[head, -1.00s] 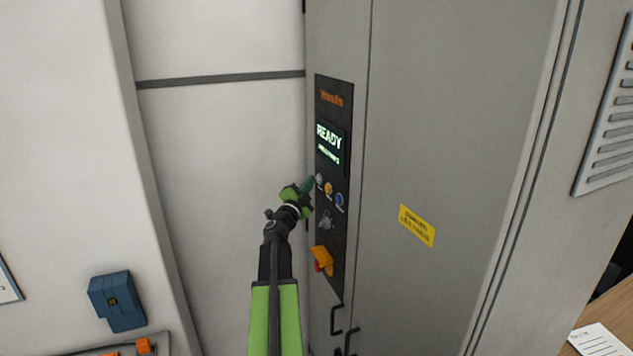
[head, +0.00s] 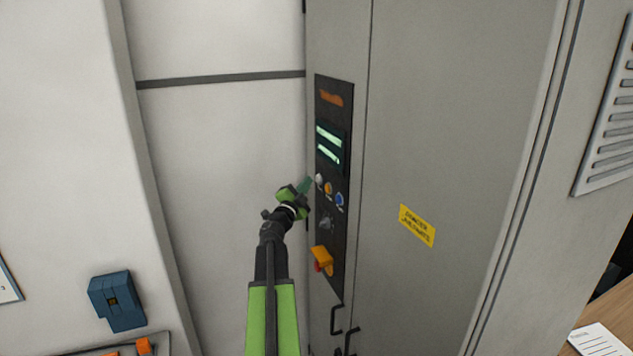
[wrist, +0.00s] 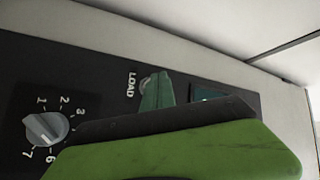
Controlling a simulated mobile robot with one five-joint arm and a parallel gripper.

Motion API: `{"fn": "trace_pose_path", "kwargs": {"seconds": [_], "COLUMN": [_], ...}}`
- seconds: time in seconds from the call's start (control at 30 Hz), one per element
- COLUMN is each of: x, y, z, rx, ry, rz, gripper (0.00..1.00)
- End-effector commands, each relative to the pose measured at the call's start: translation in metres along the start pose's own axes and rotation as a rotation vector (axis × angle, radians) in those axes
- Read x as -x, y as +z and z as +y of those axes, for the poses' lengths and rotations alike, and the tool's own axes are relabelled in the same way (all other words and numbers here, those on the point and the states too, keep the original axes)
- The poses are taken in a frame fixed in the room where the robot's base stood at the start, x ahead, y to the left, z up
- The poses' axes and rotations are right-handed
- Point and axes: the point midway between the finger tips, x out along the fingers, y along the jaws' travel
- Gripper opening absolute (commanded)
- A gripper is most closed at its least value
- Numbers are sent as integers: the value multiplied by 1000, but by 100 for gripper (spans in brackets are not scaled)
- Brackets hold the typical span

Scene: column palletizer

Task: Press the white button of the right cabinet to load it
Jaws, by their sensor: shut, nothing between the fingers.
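The right cabinet (head: 440,120) is tall and grey, with a black control panel (head: 325,222) on its front left. The white button (head: 319,180) sits below the lit display (head: 329,146), left of a yellow and a blue button. In the wrist view the button (wrist: 146,84) is partly covered by my fingertips, beside the word LOAD. My gripper (head: 308,184) is shut and empty, with its green-grey tips just left of the white button. The tips show in the wrist view (wrist: 158,90) too. I cannot tell whether they touch the button.
The panel also carries a yellow button (head: 328,188), a blue button (head: 339,199), a numbered dial (wrist: 45,128) and an orange-yellow switch (head: 322,259). Black handles (head: 336,320) stick out below. A blue box (head: 117,301) is on the wall at left.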

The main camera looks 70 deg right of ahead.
Motion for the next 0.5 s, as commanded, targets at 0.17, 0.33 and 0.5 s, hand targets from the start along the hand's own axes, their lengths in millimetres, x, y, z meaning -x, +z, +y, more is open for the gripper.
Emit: {"fn": "trace_pose_path", "kwargs": {"seconds": [0.17, 0.33, 0.5], "x": [0, 2, 13], "y": [0, 2, 9], "z": [0, -2, -9], "rx": [0, 0, 0], "ry": [0, 0, -1], "rz": [0, -1, -2], "gripper": [0, 0, 0]}}
